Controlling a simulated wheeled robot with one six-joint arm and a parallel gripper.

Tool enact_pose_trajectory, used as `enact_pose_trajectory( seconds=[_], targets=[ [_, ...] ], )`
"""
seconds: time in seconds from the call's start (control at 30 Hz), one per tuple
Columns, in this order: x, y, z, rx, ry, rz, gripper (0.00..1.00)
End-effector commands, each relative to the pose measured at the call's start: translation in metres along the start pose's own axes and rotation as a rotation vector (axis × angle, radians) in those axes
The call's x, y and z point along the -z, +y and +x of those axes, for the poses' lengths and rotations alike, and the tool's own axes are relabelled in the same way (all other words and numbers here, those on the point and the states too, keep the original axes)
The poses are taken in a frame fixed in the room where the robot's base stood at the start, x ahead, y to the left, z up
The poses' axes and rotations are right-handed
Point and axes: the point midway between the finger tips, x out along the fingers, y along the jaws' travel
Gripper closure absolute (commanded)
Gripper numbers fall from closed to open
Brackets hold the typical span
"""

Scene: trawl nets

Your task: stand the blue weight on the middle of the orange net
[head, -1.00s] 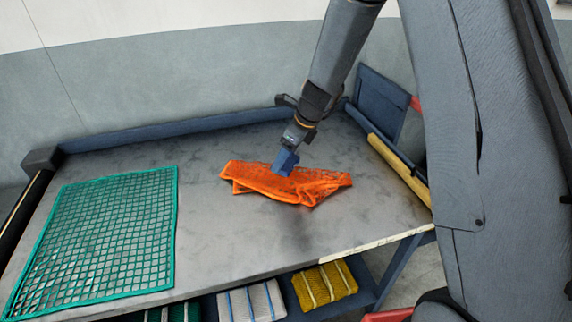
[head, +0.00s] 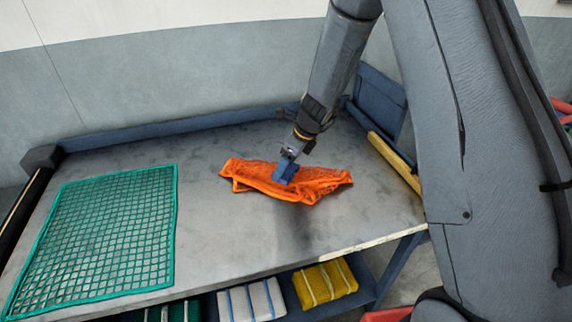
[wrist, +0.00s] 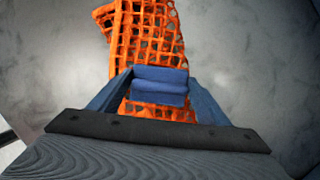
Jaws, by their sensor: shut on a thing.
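The orange net (head: 322,181) lies crumpled and folded on the grey metal table; it also shows in the wrist view (wrist: 148,40). The blue weight (wrist: 160,84) is a small block between the two fingers of my gripper (wrist: 158,92). In the head view my gripper (head: 287,168) points down over the middle of the orange net with the blue weight (head: 284,174) at its tip. My gripper is shut on the weight. I cannot tell whether the weight's underside touches the net.
A green net (head: 105,238) lies spread flat on the left of the table (head: 215,240). Folded yellow (head: 326,282) and white (head: 252,302) nets sit on a shelf below. The table between the two nets is clear.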

Motion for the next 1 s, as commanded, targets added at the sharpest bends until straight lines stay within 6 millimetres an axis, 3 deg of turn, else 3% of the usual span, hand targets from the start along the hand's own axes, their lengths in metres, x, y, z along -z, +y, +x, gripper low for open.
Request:
enact_pose_trajectory(
  seconds=[0.23, 0.27, 0.37, 0.73, 1.0],
  targets=[
    [0.001, -0.001, 0.003, 0.002, -0.001, -0.001, 0.87],
    [0.002, 0.0, 0.003, 0.0, 0.001, 0.0, 0.27],
    [0.002, 0.0, 0.003, 0.0, 0.001, 0.0, 0.11],
    [0.0, 0.0, 0.0, 0.0, 0.0, 0.0, 0.11],
    [-0.004, -0.001, -0.036, 0.003, -0.003, -0.001, 0.11]
  ],
)
